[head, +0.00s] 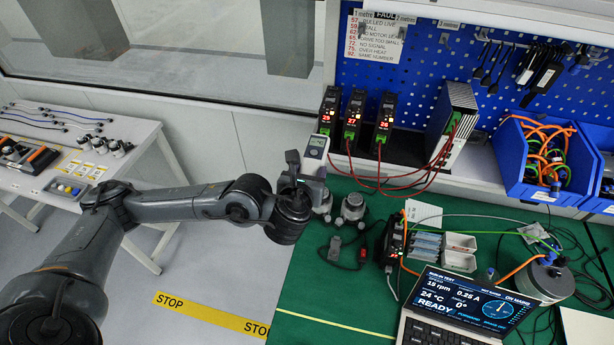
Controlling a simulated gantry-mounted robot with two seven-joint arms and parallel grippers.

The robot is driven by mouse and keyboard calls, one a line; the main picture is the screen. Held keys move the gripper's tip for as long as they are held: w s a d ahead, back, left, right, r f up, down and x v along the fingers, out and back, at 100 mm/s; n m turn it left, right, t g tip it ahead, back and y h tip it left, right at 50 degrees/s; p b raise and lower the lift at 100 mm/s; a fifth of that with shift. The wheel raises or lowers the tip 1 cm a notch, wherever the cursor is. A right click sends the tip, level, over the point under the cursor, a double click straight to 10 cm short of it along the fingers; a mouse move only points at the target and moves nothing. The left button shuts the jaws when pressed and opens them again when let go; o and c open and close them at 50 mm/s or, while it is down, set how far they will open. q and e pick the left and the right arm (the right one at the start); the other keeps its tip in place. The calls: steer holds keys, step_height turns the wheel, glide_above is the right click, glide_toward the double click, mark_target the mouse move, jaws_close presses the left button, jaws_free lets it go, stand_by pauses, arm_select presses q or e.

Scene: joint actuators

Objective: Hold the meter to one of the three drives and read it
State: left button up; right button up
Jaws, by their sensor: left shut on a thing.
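Three black drives stand in a row on the shelf below the blue pegboard: the left drive (329,108), the middle drive (354,114) and the right drive (385,118). Each has a lit red display and a green connector with red leads. My left gripper (303,172) is shut on a pale handheld meter (315,153). The meter is upright just below the left drive and overlaps its lower edge; I cannot tell if they touch. Its small screen is too small to read. The gripper hides the meter's lower part. My right gripper is not in view.
Grey motor parts (353,207) stand on the green mat (310,300) close to my left gripper. A laptop (459,302) reads READY. Red leads (408,186) hang in front of the drives. A blue bin (513,165) of cables is at right. The mat's front left is clear.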

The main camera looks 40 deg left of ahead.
mark_target(311, 163)
arm_select(q)
steer(key=shift+w+a+b, duration=0.25)
steer(key=shift+w+a, duration=0.15)
steer(key=shift+w, duration=0.35)
steer(key=shift+w+a+b, duration=0.2)
steer(key=shift+w+a, duration=0.25)
steer(key=shift+w, duration=0.35)
steer(key=shift+w+a+b, duration=0.25)
steer(key=shift+w+a, duration=0.15)
steer(key=shift+w, duration=0.35)
stand_by(0.5)
steer(key=shift+s+r, duration=0.1)
steer(key=shift+s+d+p, duration=0.4)
steer(key=shift+s+d, duration=0.05)
steer(key=shift+s, duration=0.3)
steer(key=shift+s+d+p, duration=0.25)
steer(key=shift+s+d, duration=0.25)
steer(key=shift+s, duration=0.4)
steer(key=shift+s+d+p, duration=0.25)
steer(key=shift+s+d, duration=0.2)
steer(key=shift+s, duration=0.45)
